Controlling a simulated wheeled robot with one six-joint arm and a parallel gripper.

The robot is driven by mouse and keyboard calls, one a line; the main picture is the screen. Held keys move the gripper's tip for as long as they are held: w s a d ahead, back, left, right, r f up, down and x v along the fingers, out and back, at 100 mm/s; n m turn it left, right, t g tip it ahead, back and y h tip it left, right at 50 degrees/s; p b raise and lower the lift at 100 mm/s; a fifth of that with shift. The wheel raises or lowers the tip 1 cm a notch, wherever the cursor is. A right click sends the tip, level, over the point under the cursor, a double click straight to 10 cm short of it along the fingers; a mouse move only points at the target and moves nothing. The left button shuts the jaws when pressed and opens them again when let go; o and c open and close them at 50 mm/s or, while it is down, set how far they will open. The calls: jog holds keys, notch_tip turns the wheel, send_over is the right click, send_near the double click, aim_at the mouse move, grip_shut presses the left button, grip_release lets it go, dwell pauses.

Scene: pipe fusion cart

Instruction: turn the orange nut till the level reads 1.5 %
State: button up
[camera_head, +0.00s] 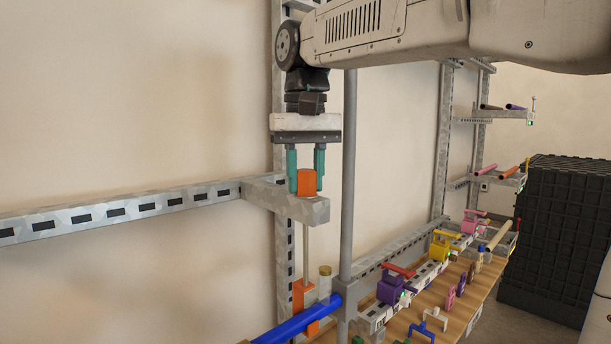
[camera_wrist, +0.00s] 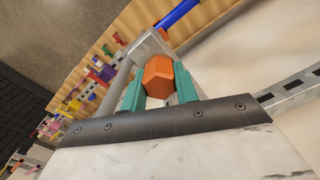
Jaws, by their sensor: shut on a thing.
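The orange nut (camera_head: 307,183) sits on top of the grey bracket arm (camera_head: 300,204) at the end of a horizontal slotted rail. In the wrist view the nut (camera_wrist: 158,75) shows as a faceted orange block between the two teal fingers. My gripper (camera_head: 306,185) points straight down from above, shut on the nut with one finger on each side. A thin rod runs down from the bracket to an orange clamp (camera_head: 304,300) around a blue pipe (camera_head: 295,326). I cannot make out a level or its reading in either view.
A grey vertical post (camera_head: 348,200) stands just right of my gripper. A wooden bench (camera_head: 455,318) with purple, yellow and pink clamps lies to the lower right. A black crate stack (camera_head: 560,235) stands at the far right. The wall at left is bare above the slotted rail (camera_head: 120,210).

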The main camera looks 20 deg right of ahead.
aim_at(306, 170)
jog(key=n, duration=0.5)
jog(key=shift+n, duration=0.4)
jog(key=n, duration=0.4)
jog(key=shift+n, duration=0.4)
jog(key=o, duration=1)
jog(key=shift+r, duration=0.1)
notch_tip(306, 170, up, 8)
jog(key=shift+f, duration=0.15)
jog(key=shift+s+f, duration=0.1)
dwell(0.7)
